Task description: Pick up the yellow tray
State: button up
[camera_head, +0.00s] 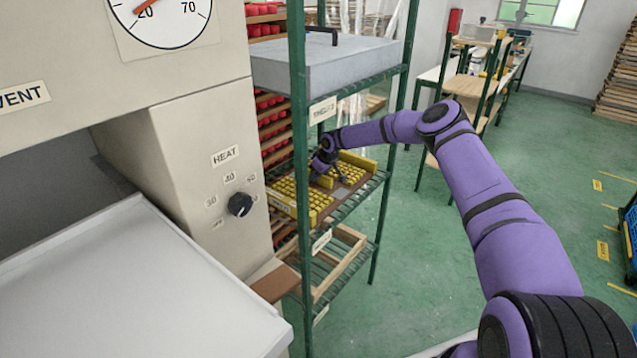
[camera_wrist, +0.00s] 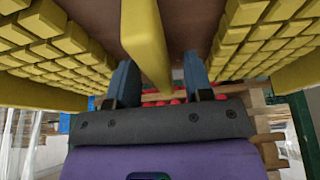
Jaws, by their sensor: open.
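The yellow tray (camera_head: 357,160) sits on the middle shelf of the green rack, with rows of yellow blocks in it and brown surface between them. My gripper (camera_head: 325,168) is at the tray, reaching in from the right; its fingers are small and partly hidden there. In the wrist view my gripper (camera_wrist: 159,72) is open. A long yellow bar of the tray (camera_wrist: 146,40) runs between the two dark fingers, with a visible gap on at least the right side. Yellow blocks flank it on both sides.
The green rack (camera_head: 299,120) has a front post and a grey box (camera_head: 325,68) on the shelf above. A wooden frame (camera_head: 340,262) lies on the shelf below. A beige heating machine (camera_head: 190,160) stands close on the left.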

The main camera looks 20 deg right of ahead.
grip_shut()
jog(key=shift+r, duration=0.1)
jog(key=shift+r, duration=0.1)
dwell(0.3)
